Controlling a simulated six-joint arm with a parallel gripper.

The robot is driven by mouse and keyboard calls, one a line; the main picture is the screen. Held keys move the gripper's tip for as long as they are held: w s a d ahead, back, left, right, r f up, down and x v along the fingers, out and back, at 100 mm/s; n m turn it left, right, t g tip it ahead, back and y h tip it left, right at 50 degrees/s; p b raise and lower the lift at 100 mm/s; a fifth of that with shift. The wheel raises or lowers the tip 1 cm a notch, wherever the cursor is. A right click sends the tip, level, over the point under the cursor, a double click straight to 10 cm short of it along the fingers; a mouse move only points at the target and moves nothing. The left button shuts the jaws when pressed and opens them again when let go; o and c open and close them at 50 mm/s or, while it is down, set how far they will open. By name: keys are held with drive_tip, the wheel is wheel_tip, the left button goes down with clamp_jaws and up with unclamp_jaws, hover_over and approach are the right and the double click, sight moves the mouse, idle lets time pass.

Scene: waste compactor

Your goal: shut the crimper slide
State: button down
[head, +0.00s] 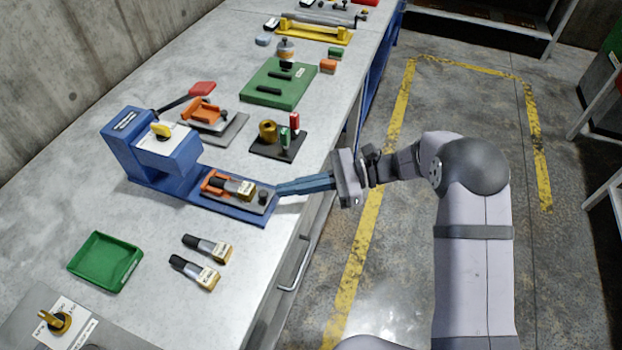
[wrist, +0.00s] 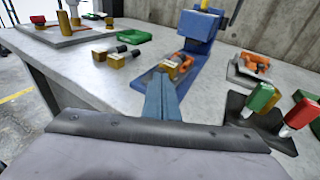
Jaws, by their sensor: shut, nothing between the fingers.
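The blue crimper (head: 168,150) stands on the bench, with a yellow knob on its top and a blue base reaching toward the bench edge. Its grey slide (head: 249,202) is out on the base, clear of the blue housing. An orange holder on the slide carries a black and brass cartridge (head: 232,188). My gripper (head: 278,190) is shut and empty, its blue fingers pointing at the slide's outer end by a small dark knob. Whether they touch it I cannot tell. In the wrist view, the closed fingers (wrist: 163,84) point at the slide and the blue housing (wrist: 198,30).
Two loose cartridges (head: 207,247) and a green tray (head: 106,262) lie nearer on the bench. A dark stand (head: 278,145) with red and green pieces and a red-handled lever fixture (head: 212,125) stand beyond the crimper. The bench edge runs under my fingers.

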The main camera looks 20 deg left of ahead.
sight(230, 178)
drive_tip(key=shift+x, duration=0.95)
drive_tip(key=shift+a, duration=0.4)
drive_tip(key=a+b, duration=0.2)
drive_tip(key=a, duration=1)
drive_tip(key=shift+f, duration=0.2)
drive_tip(key=shift+a+r, duration=0.1)
drive_tip(key=shift+a, duration=0.25)
drive_tip(key=shift+r, duration=0.2)
drive_tip(key=shift+a, duration=0.1)
drive_tip(key=shift+r, duration=0.1)
